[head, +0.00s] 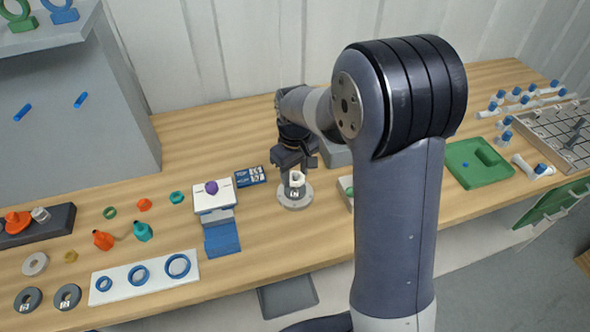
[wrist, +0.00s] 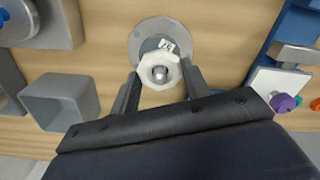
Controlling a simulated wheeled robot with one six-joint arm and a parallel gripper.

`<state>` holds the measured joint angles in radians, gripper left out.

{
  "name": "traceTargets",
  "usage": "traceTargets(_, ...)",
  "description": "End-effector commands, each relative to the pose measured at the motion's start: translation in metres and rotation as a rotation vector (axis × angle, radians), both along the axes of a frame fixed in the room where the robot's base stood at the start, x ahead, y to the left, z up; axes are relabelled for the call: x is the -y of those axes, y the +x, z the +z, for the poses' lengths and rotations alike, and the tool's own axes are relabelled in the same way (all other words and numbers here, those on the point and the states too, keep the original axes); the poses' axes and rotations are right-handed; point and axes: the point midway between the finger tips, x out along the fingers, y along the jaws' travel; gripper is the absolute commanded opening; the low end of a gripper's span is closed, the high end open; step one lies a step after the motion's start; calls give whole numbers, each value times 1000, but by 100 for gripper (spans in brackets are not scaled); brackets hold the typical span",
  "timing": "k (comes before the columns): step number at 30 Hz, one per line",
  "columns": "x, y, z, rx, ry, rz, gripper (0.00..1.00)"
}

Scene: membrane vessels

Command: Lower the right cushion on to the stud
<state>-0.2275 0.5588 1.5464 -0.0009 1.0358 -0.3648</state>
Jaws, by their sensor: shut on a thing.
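A white, many-sided ring, which I take as the right cushion (head: 298,179), is between the fingers of my gripper (head: 293,169). In the wrist view my gripper (wrist: 162,86) is shut on this cushion (wrist: 147,75), one finger on each side. In the head view the base (head: 294,203) stands on the bench under my gripper. How far the cushion sits down the stud cannot be told.
A white and blue stand (head: 214,202) with a purple knob (head: 211,187) is left of the base, by a dark blue box (head: 250,176). A grey square cup (wrist: 60,98) shows left in the wrist view. Bare wood lies in front of the base.

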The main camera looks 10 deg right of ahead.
Motion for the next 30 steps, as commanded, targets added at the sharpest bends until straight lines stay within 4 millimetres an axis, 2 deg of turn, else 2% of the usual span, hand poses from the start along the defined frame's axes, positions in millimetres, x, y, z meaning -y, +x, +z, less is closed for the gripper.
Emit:
traceTargets(3,0,0,-6,0,0,0,23)
traceTargets(13,0,0,-7,0,0,0,23)
traceTargets(14,0,0,-7,0,0,0,46)
traceTargets(15,0,0,-7,0,0,0,49)
traceTargets(23,0,0,-7,0,0,0,70)
traceTargets(30,0,0,-6,0,0,0,70)
